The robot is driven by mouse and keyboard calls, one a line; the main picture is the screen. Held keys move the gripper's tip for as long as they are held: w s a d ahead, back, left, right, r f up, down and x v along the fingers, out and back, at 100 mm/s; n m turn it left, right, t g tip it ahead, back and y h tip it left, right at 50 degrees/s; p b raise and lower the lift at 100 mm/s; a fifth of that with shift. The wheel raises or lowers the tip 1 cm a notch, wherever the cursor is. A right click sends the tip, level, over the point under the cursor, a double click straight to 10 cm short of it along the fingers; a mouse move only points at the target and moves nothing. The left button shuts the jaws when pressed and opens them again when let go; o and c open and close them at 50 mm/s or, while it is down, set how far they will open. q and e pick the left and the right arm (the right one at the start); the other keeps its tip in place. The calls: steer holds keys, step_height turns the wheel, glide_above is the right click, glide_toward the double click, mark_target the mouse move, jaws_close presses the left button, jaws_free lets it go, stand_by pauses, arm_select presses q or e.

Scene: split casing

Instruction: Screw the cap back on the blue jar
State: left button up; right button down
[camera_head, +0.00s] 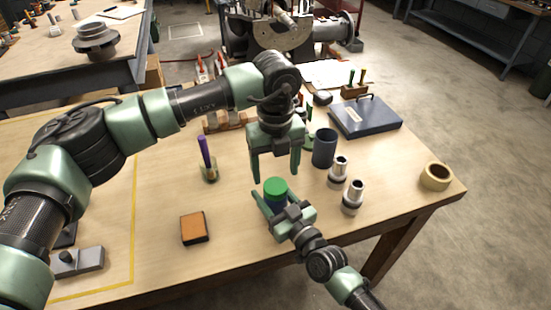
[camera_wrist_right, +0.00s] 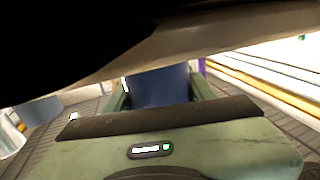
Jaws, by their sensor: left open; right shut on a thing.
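The blue jar (camera_head: 278,203) stands near the middle front of the workbench, with the green cap (camera_head: 275,186) on top. Whether the cap's thread is engaged cannot be told. My right gripper (camera_head: 272,202) comes in from the front and is shut on the jar's sides. In the right wrist view the blue jar (camera_wrist_right: 160,86) shows between the two green fingers; a dark shape covers the top of that view and hides the cap. My left gripper (camera_head: 275,174) points down, open and empty, just above the cap, with its fingers apart on either side.
Two silver fittings (camera_head: 353,196) and a dark blue cup (camera_head: 324,147) stand close on the right. A tape roll (camera_head: 435,177) lies at the right edge, a blue case (camera_head: 365,117) behind. An orange block (camera_head: 194,228) and a purple pen (camera_head: 206,153) are left. The front right is clear.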

mark_target(275, 185)
arm_select(q)
steer(key=shift+f, duration=2.35)
steer(key=c, duration=1.5)
steer(key=m, duration=1.2)
steer(key=shift+m, duration=0.3)
steer(key=m, duration=1.1)
steer(key=shift+m, duration=0.4)
steer(key=o, duration=1.6)
